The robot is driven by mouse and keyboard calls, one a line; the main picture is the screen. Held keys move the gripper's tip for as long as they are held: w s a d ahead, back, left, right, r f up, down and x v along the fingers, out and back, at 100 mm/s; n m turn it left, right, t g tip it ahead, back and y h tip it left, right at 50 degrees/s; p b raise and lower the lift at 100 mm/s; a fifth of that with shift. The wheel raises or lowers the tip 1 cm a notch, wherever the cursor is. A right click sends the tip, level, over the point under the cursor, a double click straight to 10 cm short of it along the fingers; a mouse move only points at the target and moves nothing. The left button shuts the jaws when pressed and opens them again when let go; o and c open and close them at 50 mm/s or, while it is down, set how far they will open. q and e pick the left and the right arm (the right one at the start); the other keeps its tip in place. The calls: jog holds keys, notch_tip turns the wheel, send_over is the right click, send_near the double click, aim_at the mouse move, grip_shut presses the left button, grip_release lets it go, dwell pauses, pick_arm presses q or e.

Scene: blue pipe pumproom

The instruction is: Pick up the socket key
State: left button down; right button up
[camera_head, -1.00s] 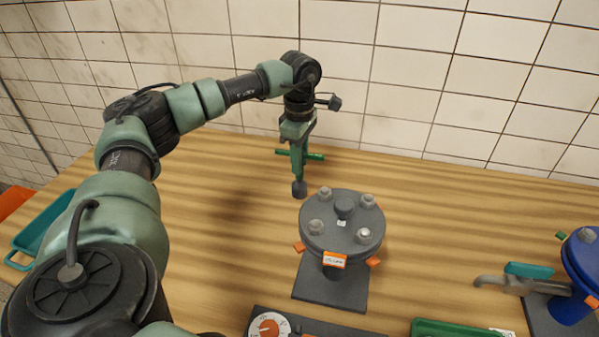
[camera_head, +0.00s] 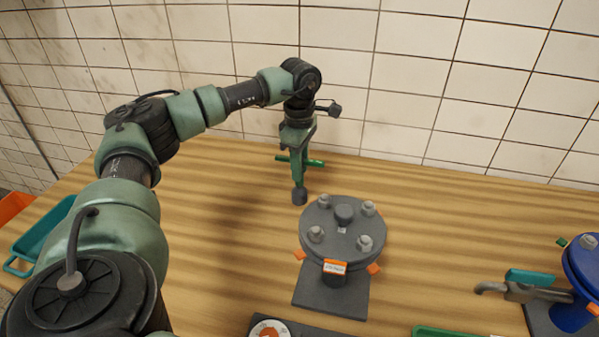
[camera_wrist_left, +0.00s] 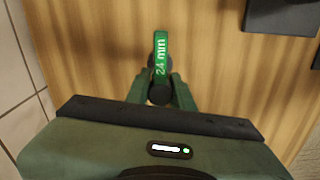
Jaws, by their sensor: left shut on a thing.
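The socket key (camera_head: 318,162) has a green crossbar handle and a dark grey socket end (camera_head: 299,196) that points down. My left gripper (camera_head: 296,150) is shut on it near the handle, behind and left of the round grey flange. In the left wrist view the key's green handle (camera_wrist_left: 160,55) reads "24 mm" and stands out between the fingers of my left gripper (camera_wrist_left: 160,85). The fingers hide part of the shaft. I cannot tell whether the socket end touches the table.
A grey bolted flange (camera_head: 342,230) on a square base stands just right of the key. A blue pipe fitting (camera_head: 585,265) with a tap is at the far right. A teal tray (camera_head: 42,240) lies at the left. The tiled wall (camera_head: 420,90) is close behind.

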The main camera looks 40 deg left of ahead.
pick_arm(q)
notch_tip(320, 180, up, 20)
jog(key=p, duration=0.1)
dwell(0.4)
dwell(1.3)
